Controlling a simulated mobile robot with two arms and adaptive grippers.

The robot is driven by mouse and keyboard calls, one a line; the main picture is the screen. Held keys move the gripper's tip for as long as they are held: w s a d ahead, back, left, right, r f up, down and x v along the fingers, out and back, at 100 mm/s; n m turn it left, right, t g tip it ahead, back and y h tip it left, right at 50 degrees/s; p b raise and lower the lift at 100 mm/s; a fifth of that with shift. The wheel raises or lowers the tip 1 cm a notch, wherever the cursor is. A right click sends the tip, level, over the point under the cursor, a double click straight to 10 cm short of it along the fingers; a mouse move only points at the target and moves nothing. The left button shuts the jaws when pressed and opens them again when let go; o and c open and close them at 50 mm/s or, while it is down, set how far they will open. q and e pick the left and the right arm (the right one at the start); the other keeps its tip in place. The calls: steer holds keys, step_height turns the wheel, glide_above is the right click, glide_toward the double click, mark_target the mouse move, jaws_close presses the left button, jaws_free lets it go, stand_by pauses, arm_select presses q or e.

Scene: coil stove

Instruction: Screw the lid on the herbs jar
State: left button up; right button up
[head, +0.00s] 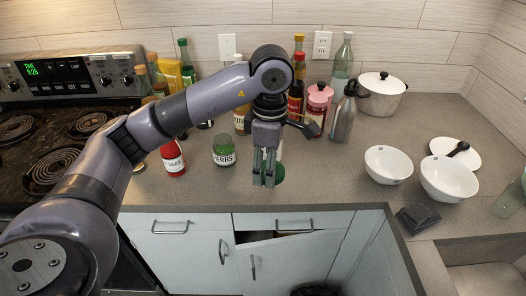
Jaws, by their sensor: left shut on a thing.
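The herbs jar (223,151) stands upright on the counter, a short glass jar with green contents and a white "HERBS" label. Its top looks uncapped, but it is too small to be sure. My left gripper (264,183) points down just right of the jar, near the counter's front edge. It is shut on a round green lid (280,174), which shows partly behind and right of the fingers. The fingers hide the rest of the lid. The lid and the jar are apart. My right gripper is not in view.
A red sauce bottle (173,158) stands left of the jar. Several bottles crowd behind my arm, with a grey bottle (343,118) and white pot (381,93) to the right. White bowls (388,165) stand further right. The coil stove (60,135) is left.

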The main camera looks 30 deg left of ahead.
arm_select(q)
steer(key=m, duration=0.3)
steer(key=s+d+m, duration=0.1)
steer(key=m, duration=0.2)
steer(key=s+d+m, duration=0.1)
steer(key=m, duration=0.2)
steer(key=shift+s+d+f, duration=0.1)
steer(key=shift+f, duration=0.3)
steer(key=s+m, duration=0.1)
steer(key=m, duration=0.3)
steer(key=s+d+m, duration=0.1)
steer(key=m, duration=0.3)
steer(key=s+d+f+m, duration=0.1)
steer(key=m, duration=0.3)
steer(key=shift+d, duration=0.2)
